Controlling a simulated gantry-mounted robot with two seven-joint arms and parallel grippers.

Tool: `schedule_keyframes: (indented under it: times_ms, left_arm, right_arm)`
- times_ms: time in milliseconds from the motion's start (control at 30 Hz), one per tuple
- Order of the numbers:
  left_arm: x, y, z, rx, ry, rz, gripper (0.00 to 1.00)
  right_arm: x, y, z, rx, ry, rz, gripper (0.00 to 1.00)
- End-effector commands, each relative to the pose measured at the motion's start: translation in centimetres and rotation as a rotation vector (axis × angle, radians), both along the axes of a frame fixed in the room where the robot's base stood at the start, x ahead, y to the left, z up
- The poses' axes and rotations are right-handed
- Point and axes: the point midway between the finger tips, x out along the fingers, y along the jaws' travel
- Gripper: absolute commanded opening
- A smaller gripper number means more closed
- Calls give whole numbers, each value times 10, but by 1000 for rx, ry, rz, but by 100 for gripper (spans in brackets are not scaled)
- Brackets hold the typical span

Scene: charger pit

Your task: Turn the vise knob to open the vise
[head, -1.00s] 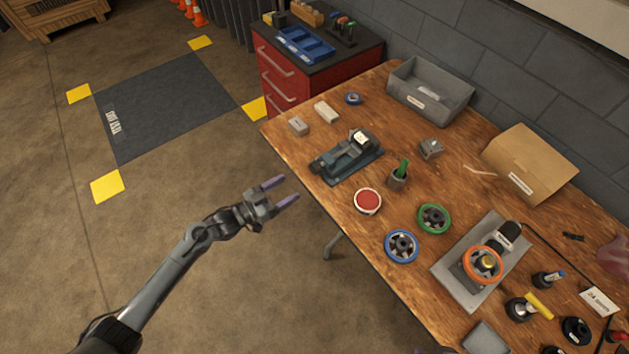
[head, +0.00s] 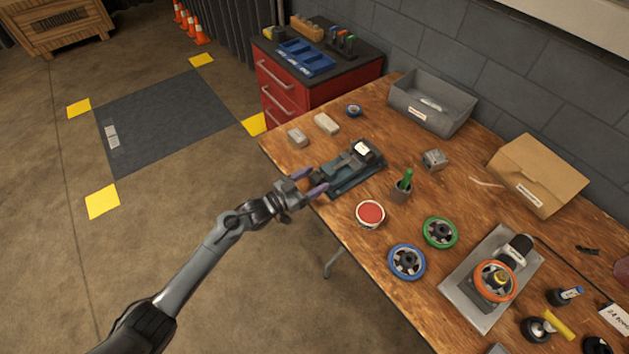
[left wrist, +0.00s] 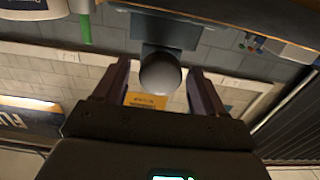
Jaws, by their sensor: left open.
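The dark grey-green vise (head: 362,176) sits near the left edge of the wooden workbench (head: 455,182), its knob end facing my left arm. My left gripper (head: 312,181) is open at that end, with its purple fingers on either side of the knob. In the left wrist view the round grey knob (left wrist: 160,74) shows between the two open fingers (left wrist: 158,68), with a gap visible on each side. The fingers partly hide the knob end in the head view. My right gripper is not in view.
A red-lidded tin (head: 370,213) and a grey cup with a green item (head: 401,190) stand close to the vise. Two pale blocks (head: 326,124) lie behind it. Blue (head: 407,262) and green (head: 440,232) handwheels lie nearer.

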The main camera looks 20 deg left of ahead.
Motion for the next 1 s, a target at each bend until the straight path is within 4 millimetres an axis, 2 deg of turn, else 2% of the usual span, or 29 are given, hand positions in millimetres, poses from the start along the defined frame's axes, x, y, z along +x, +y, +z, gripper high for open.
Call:
schedule_keyframes:
  times_ms: [133,433,800,1000]
  left_arm:
    - [6,-4,0,1,1,0,71]
    - [7,-5,0,1,1,-1,71]
    - [7,-5,0,1,1,0,18]
    - [7,-5,1,-11,8,0,18]
  right_arm:
    - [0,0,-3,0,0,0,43]
    - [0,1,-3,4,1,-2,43]
    - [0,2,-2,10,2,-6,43]
    - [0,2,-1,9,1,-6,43]
